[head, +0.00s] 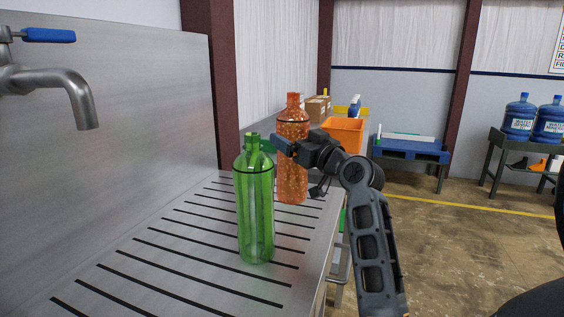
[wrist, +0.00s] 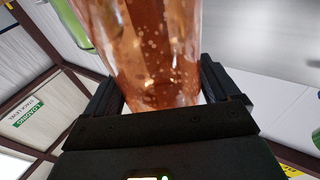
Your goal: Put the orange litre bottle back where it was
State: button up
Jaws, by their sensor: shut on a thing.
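The orange litre bottle (head: 292,180) is upright at the far end of the slatted steel drainboard (head: 120,285), behind the green bottle. My gripper (head: 282,146) reaches it from the right and is shut on its upper middle. In the wrist view the orange bottle (wrist: 150,50) fills the space between the two fingers (wrist: 160,95). I cannot tell whether its base touches the drainboard or hangs just above it.
A green bottle (head: 255,215) stands upright on the drainboard, nearer and left of the orange one. A tap (head: 60,85) juts out at upper left. An orange crate (head: 343,135) and cardboard boxes (head: 316,109) lie behind. The near drainboard is clear.

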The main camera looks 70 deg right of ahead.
aim_at(283, 160)
jog(key=shift+w+a+f, duration=0.1)
jog(key=shift+w+f, duration=0.4)
jog(key=shift+f, duration=0.45)
jog(key=shift+w+a+f, duration=0.1)
jog(key=shift+w+f, duration=0.35)
jog(key=shift+f, duration=0.55)
jog(key=shift+w+a+f, duration=0.1)
jog(key=shift+w+f, duration=0.4)
jog(key=shift+f, duration=0.45)
jog(key=shift+f, duration=0.2)
jog(key=o, duration=1.6)
jog(key=shift+o, duration=0.2)
jog(key=shift+r, duration=0.1)
